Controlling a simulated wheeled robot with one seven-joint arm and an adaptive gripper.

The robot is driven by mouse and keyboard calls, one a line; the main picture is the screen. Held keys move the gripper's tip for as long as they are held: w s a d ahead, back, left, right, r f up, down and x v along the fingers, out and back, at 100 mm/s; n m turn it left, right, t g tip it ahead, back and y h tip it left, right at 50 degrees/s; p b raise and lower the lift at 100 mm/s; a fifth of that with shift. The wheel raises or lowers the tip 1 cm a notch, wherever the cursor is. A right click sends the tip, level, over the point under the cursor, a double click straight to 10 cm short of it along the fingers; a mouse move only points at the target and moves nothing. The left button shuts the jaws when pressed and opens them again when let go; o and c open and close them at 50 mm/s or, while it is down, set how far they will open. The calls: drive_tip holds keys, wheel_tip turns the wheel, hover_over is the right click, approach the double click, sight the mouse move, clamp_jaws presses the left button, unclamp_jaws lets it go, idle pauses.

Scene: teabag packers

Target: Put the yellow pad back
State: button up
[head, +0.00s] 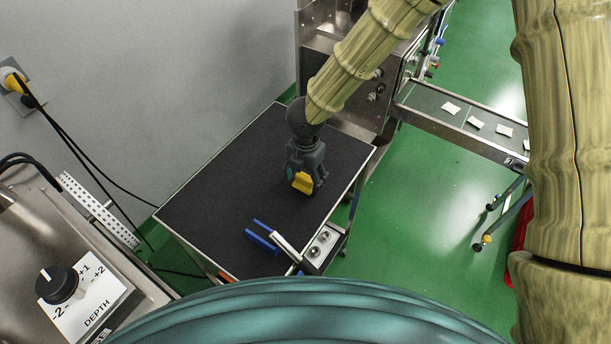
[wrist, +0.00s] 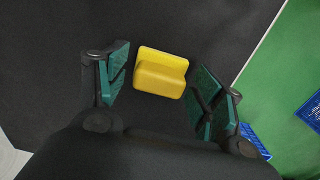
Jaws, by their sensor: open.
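The yellow pad (head: 303,182) is a small block with a raised part on a flat base. It is on or just above the black table top (head: 225,180) in the head view, under my gripper. In the wrist view the yellow pad (wrist: 161,73) lies between my gripper's two green-faced fingers, with a gap on each side. My gripper (head: 304,178) is open, pointing down around the pad; its fingers also show in the wrist view (wrist: 160,92). I see no finger touching the pad.
A blue-handled tool (head: 266,238) lies at the table's front edge beside a grey panel with round fittings (head: 322,243). A steel machine (head: 345,65) stands behind the table. A conveyor with white packets (head: 476,123) is at the right. Most of the black top is clear.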

sight(305, 177)
wheel_tip(305, 177, up, 12)
drive_tip(key=b, duration=0.2)
drive_tip(key=shift+s+r, duration=0.15)
drive_tip(key=shift+s, duration=0.05)
